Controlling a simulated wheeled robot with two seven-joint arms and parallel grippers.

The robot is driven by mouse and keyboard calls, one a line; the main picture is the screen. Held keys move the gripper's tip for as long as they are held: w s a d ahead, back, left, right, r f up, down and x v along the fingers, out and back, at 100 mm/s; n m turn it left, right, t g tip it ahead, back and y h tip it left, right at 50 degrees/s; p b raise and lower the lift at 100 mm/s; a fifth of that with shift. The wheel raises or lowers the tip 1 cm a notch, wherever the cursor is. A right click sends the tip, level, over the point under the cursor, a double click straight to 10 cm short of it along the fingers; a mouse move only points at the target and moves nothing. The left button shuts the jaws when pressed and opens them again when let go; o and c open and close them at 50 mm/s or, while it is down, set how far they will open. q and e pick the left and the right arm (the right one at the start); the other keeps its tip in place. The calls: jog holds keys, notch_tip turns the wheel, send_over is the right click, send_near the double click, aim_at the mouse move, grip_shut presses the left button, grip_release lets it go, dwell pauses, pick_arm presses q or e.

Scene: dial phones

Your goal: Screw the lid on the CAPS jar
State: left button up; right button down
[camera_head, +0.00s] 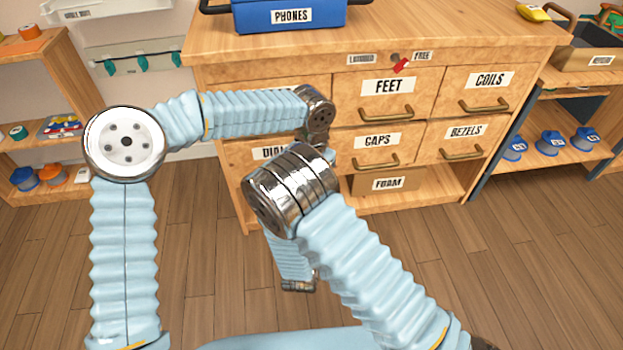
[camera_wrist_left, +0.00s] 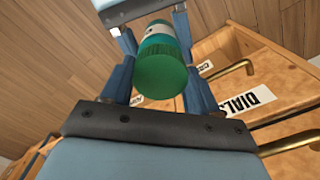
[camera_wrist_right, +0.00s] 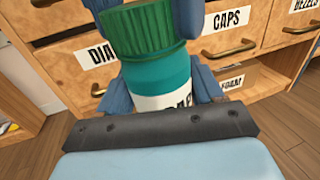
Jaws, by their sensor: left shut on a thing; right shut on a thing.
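A teal jar (camera_wrist_right: 163,78) stands between the fingers of my right gripper (camera_wrist_right: 160,88), which is shut on it. My left gripper (camera_wrist_left: 157,66) is shut on the lid, whose flat top (camera_wrist_left: 162,80) faces the left wrist camera.
A wooden cabinet (camera_head: 335,62) with labelled drawers stands close behind my arms, including a CAPS drawer (camera_head: 376,147). A blue PHONES box (camera_head: 291,15) is on its top. The wooden floor (camera_head: 500,260) at the right is clear.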

pick_arm(q)
jog(key=shift+c, duration=0.5)
jog(key=o, duration=1.2)
jog(key=shift+o, duration=0.2)
jog(key=shift+r, duration=0.1)
notch_tip(320, 180, up, 12)
